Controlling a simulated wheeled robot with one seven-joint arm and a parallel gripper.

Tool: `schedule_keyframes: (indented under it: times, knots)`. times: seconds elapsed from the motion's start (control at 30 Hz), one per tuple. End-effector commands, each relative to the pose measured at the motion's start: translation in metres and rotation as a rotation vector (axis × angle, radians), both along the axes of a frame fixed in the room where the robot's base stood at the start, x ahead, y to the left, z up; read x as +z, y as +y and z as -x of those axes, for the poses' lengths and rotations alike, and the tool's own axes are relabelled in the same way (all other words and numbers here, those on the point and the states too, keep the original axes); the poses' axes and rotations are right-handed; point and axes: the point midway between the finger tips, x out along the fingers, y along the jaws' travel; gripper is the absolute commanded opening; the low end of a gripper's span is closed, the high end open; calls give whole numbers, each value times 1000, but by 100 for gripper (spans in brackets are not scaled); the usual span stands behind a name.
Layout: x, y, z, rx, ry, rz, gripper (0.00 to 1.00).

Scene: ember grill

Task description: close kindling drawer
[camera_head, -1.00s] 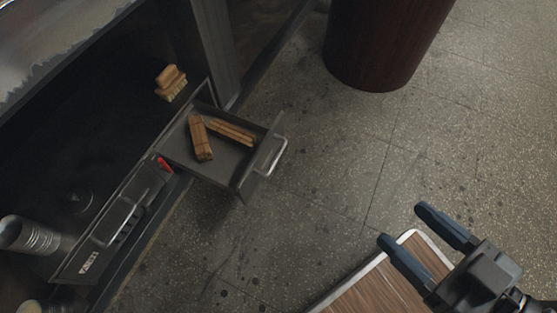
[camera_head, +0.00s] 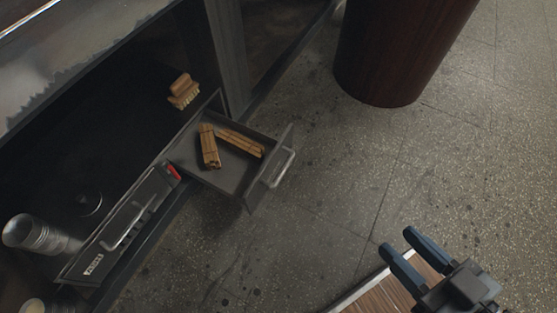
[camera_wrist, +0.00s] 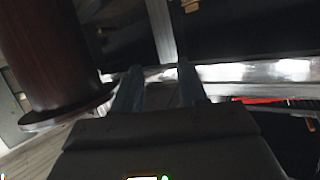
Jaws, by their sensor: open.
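The kindling drawer (camera_head: 222,181) is pulled out of the dark grill cabinet in the head view. Its front panel with a metal handle (camera_head: 278,168) faces right. Two bundles of kindling sticks, one (camera_head: 209,146) and another (camera_head: 241,143), lie inside it. My gripper (camera_head: 410,254) is open and empty at the lower right, well apart from the drawer. It also shows blurred in the wrist view (camera_wrist: 158,90), where I cannot make out the drawer clearly.
A closed drawer front with a label (camera_head: 92,264) is left of the open one. A dark round column (camera_head: 395,50) stands at the top. A wood-topped surface (camera_head: 385,294) is below my gripper. Floor between is clear.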

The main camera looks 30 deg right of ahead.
Motion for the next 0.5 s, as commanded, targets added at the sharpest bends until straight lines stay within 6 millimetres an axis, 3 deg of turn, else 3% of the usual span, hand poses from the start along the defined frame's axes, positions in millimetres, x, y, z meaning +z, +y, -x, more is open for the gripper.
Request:
schedule_keyframes:
  times: [0.3,0.4,0.5]
  knots:
    - [-117,-29,-52,-197,253,-293,11]
    - [-147,-35,-74,-247,325,-406,1]
    - [-171,-41,-99,-289,392,-525,0]
